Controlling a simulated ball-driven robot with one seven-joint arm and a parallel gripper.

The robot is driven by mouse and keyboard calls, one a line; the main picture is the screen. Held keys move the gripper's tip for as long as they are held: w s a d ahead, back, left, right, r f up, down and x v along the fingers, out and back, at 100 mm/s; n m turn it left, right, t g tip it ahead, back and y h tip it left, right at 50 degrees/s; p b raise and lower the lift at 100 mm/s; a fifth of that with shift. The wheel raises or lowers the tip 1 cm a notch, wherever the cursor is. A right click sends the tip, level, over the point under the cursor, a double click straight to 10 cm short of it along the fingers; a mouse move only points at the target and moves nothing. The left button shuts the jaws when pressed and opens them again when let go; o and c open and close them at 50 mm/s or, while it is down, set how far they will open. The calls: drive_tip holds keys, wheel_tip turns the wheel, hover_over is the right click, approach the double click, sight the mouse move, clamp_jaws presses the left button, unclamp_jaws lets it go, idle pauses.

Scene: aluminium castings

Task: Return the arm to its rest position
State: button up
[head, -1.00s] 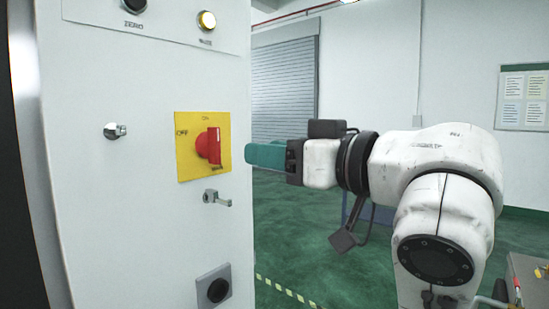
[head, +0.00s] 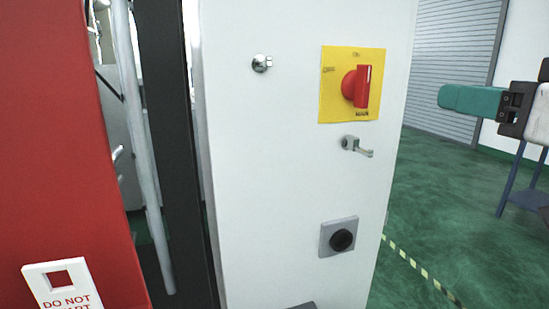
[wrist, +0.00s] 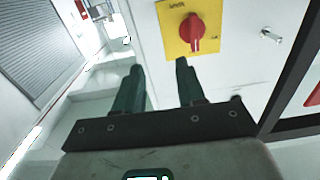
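My gripper (head: 447,97) is at the right of the head view, its teal fingers pointing left towards the white cabinet (head: 290,185). A gap of floor and shutter shows between the fingertips and the cabinet's right edge. In the wrist view my gripper (wrist: 160,67) has its two fingers apart with nothing between them. Ahead of them is the red rotary switch (wrist: 192,33) on its yellow plate (wrist: 172,43). In the head view the red switch (head: 361,88) has its handle upright. Most of my arm is outside the head view.
A red panel (head: 60,150) with a white "DO NOT" tag (head: 62,285) fills the left. A latch handle (head: 357,147) and black knob (head: 341,240) stick out of the cabinet. A blue stand (head: 525,195) is behind my gripper. Green floor (head: 440,210) lies open at right.

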drive_tip(key=w+d+f+m+g+h+p, duration=0.1)
drive_tip(key=w+d+f+m+g+h, duration=0.15)
drive_tip(key=f, duration=1.25)
drive_tip(key=s+f+m+g+p, duration=0.1)
drive_tip(key=s+f+g, duration=0.1)
drive_tip(key=f, duration=0.8)
drive_tip(key=s+f+m+g+p, duration=0.1)
drive_tip(key=s+f+g, duration=0.15)
drive_tip(key=f, duration=0.75)
drive_tip(key=s+d+f+g+h+p, duration=0.1)
drive_tip(key=s+f+g+h, duration=0.2)
drive_tip(key=s+f+g, duration=0.6)
drive_tip(key=s+f, duration=1.3)
drive_tip(key=s, duration=0.3)
drive_tip(key=shift+s+d+f+n, duration=0.35)
drive_tip(key=shift+f, duration=0.05)
drive_tip(key=shift+c, duration=0.3)
